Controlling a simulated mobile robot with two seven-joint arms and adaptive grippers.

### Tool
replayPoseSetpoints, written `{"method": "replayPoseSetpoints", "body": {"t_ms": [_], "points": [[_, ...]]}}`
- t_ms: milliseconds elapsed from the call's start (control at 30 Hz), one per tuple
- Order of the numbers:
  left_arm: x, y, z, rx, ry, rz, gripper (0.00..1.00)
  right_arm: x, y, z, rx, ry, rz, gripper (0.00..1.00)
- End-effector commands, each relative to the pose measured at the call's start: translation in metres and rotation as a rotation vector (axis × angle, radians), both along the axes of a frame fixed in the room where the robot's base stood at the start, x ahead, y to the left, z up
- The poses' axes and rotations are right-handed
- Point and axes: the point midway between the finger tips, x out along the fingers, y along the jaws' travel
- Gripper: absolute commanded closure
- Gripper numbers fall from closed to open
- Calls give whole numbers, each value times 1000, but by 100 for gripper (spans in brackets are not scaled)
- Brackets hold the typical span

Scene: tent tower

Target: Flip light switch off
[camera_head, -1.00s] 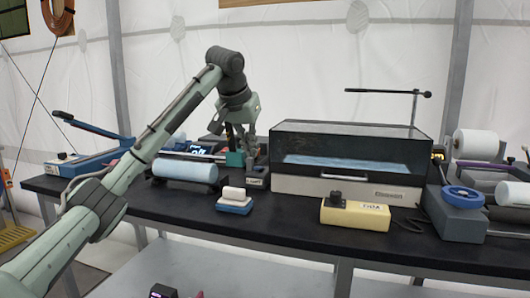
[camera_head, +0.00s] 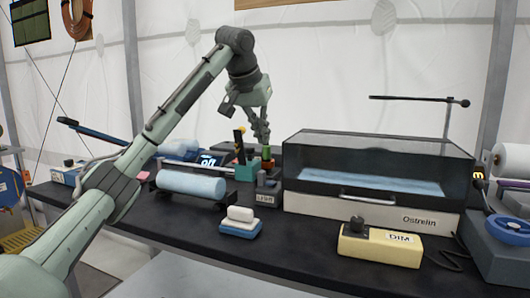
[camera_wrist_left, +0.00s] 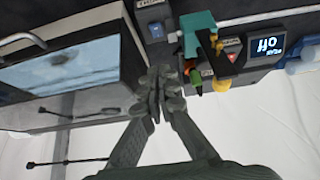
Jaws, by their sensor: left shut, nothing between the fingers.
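A small grey box with a pale label that seems to read LIGHT (camera_head: 266,197) stands at the left end of the glass-fronted case. In the left wrist view, a grey box with a blue-grey front (camera_wrist_left: 157,31) and a similar label shows beyond the fingers. The switch lever cannot be made out clearly. My left gripper (camera_head: 262,139) is shut and empty, pointing down above and near this box; its fingers (camera_wrist_left: 155,97) are together in the wrist view. My right gripper is not in view.
The glass-fronted case (camera_head: 375,204), a blue roll (camera_head: 192,185), a sponge block (camera_head: 240,228) and a yellow DIM box (camera_head: 380,248) crowd the bench.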

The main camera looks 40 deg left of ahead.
Motion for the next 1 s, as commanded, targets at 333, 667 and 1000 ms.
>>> {"method": "replayPoseSetpoints", "body": {"t_ms": [333, 667, 1000], "points": [[38, 10, -60, 1, 4, 1, 100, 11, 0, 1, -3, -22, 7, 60], [42, 11, -106, 1, 1, 0, 100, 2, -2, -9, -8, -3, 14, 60], [41, 10, -114, 0, 0, 0, 100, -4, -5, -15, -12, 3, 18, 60]]}}
